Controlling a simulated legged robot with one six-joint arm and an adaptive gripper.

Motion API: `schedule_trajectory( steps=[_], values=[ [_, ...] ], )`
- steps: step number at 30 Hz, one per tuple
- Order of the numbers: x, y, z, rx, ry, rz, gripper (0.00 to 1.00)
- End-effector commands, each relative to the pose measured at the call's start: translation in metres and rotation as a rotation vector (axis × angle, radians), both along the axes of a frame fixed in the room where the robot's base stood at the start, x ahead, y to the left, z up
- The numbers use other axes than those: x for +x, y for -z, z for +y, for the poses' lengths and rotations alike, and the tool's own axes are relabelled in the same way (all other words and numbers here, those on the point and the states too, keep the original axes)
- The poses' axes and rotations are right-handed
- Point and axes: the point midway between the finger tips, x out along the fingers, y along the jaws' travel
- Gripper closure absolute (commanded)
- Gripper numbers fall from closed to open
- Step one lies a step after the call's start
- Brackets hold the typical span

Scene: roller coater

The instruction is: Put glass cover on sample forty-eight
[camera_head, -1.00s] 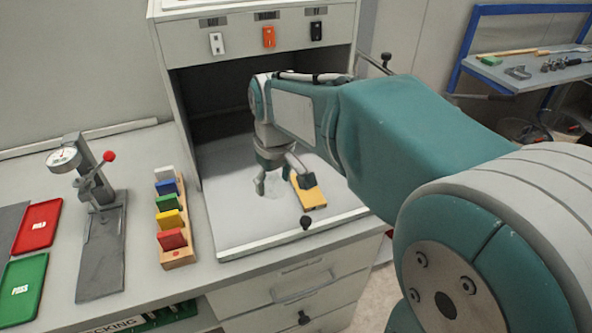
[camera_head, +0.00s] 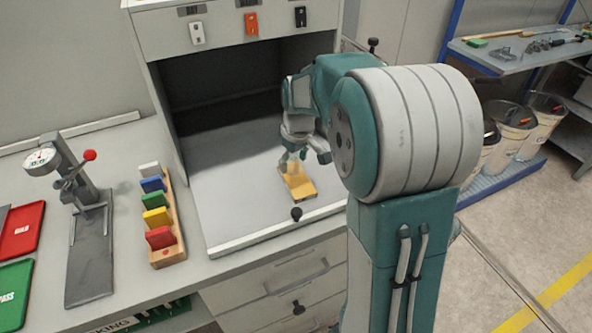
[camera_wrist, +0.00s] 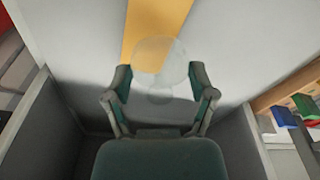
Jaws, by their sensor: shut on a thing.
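A clear round glass cover (camera_wrist: 160,52) sits between the fingers of my gripper (camera_wrist: 160,82), which is shut on it in the wrist view. A yellow-orange sample plate (camera_head: 299,187) lies flat on the booth floor; no number on it is legible. In the wrist view the sample (camera_wrist: 158,18) runs behind the glass, which overlaps its near end. In the head view my gripper (camera_head: 291,162) is at the far end of the sample. The cover is faint there, and I cannot tell whether it touches the sample.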

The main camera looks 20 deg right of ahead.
Motion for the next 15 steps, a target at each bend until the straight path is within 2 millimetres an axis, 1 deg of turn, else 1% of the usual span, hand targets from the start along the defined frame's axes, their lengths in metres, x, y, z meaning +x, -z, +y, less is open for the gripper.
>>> schedule_trajectory(
  steps=[5, 6, 11, 13, 15],
  values=[
    [0.005, 0.010, -0.008, 0.000, 0.002, 0.000, 0.74],
    [0.007, 0.015, -0.010, 0.001, 0.002, 0.001, 0.74],
    [0.006, 0.040, -0.009, 0.000, 0.000, 0.002, 0.74],
    [0.006, 0.044, -0.009, -0.001, 0.000, -0.001, 0.74],
    [0.006, 0.043, -0.009, -0.001, 0.000, -0.003, 0.74]
  ],
)
